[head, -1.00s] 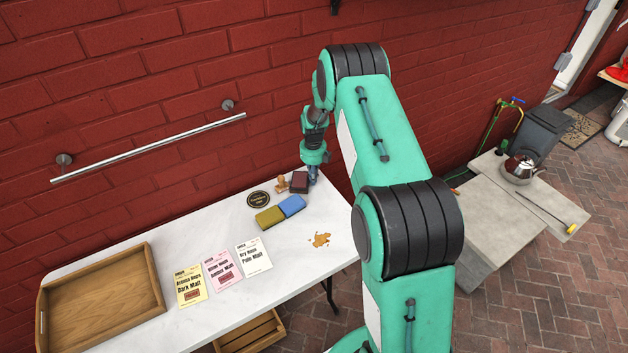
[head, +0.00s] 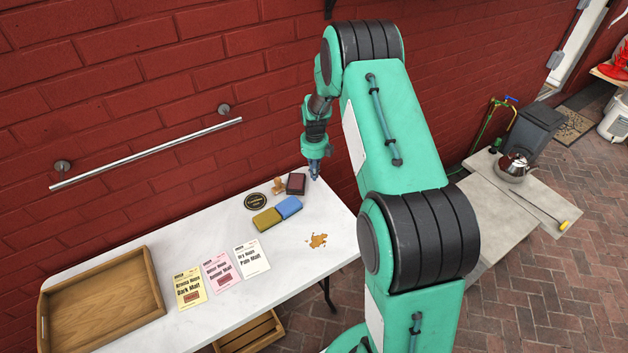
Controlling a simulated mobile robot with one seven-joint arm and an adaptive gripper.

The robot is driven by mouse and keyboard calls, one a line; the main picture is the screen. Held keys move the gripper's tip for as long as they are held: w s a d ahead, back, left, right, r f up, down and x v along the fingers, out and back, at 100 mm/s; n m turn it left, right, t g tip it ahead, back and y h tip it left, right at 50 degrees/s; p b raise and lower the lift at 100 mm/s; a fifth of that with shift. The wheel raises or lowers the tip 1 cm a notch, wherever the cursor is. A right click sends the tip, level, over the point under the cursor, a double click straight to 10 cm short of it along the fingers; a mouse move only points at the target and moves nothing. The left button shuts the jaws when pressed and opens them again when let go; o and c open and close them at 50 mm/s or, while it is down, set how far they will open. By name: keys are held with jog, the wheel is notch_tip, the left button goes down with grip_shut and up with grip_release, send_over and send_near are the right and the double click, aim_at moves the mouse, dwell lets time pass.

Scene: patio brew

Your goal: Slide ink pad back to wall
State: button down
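The ink pad, a small dark red-brown box (head: 296,184), lies on the white table (head: 215,233) near its back edge by the brick wall. A wooden stamp (head: 278,186) stands just left of it. My gripper (head: 315,175) points down just right of the pad, close to the table's back right corner. It is small in the head view, and I cannot tell whether its fingers are open or shut, or whether they touch the pad. No held thing shows.
A brown spill (head: 317,240) is to the right. Several malt cards and a wooden tray (head: 148,287) are at left. A metal rail (head: 150,153) is on the wall.

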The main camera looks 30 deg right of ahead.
jog(key=shift+r, duration=1.35)
jog(key=shift+a, duration=0.1)
jog(key=n+p, duration=0.2)
jog(key=n, duration=1.9)
send_over(298, 193)
jog(key=s, duration=0.2)
jog(key=n, duration=0.3)
jog(key=shift+w+a+n, duration=0.2)
jog(key=shift+a+n, duration=0.15)
jog(key=shift+n, duration=0.05)
jog(key=shift+f, duration=0.1)
jog(key=shift+f+b, duration=0.65)
jog(key=shift+f, duration=4.3)
